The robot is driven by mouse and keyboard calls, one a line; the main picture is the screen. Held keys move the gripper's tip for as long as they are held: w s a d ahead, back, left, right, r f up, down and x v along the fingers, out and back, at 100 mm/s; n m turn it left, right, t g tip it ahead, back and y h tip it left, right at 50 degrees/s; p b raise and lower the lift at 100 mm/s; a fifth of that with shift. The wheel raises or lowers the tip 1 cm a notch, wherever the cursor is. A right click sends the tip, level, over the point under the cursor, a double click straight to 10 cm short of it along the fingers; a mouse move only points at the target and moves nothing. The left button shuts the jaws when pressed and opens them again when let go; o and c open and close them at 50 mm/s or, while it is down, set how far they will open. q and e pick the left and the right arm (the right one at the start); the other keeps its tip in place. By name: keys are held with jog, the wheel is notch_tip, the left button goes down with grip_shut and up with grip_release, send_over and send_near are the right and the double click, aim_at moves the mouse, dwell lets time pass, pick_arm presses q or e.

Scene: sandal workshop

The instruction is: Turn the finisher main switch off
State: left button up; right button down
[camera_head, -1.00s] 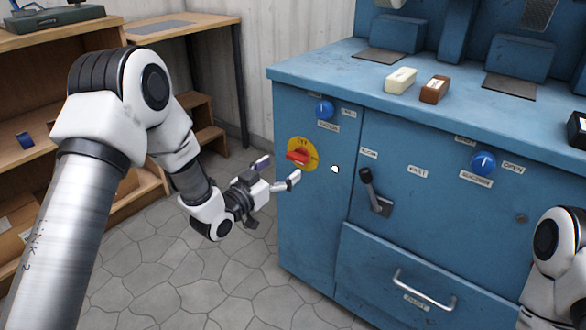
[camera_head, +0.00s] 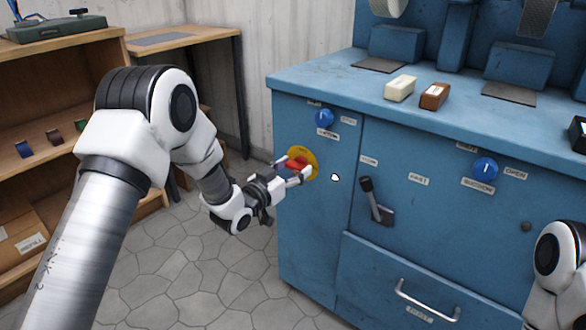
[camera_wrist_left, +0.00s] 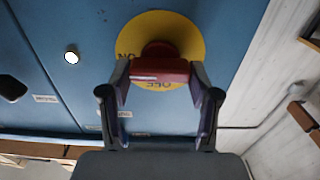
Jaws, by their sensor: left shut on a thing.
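The finisher is a blue cabinet (camera_head: 310,235) with a worktop. Its main switch is a red handle (camera_head: 297,165) on a round yellow plate (camera_head: 303,152) at the cabinet's upper left front. In the left wrist view the red handle (camera_wrist_left: 160,70) lies crosswise between my fingers, on the yellow plate (camera_wrist_left: 185,30) with "ON" and "OFF" lettering. My left gripper (camera_head: 293,172) is at the switch, its fingers shut on the two ends of the red handle; it also shows in the left wrist view (camera_wrist_left: 160,82). My right gripper is out of view; only part of that arm shows at the right edge.
Blue knobs (camera_head: 325,118) (camera_head: 485,168), a black lever (camera_head: 372,195) and a drawer handle (camera_head: 428,302) are on the cabinet front. A cream block (camera_head: 400,88) and a brown block (camera_head: 434,96) lie on the worktop. Wooden shelves (camera_head: 60,60) stand at left.

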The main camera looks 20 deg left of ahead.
pick_arm(q)
jog(key=n+p, duration=0.3)
jog(key=shift+a+r+n, duration=0.1)
jog(key=shift+r+n, duration=0.1)
jog(key=shift+n, duration=0.1)
jog(key=n+p, duration=0.4)
jog(key=n, duration=0.1)
jog(key=n+p, duration=0.2)
jog(key=n, duration=0.3)
jog(key=shift+a+f, duration=0.1)
jog(key=shift+f, duration=0.05)
jog(key=shift+f+n+p, duration=0.2)
jog(key=shift+n+p, duration=0.6)
jog(key=shift+n, duration=1.4)
jog(key=o, duration=1.2)
jog(key=shift+w, duration=0.1)
jog(key=shift+c, duration=0.2)
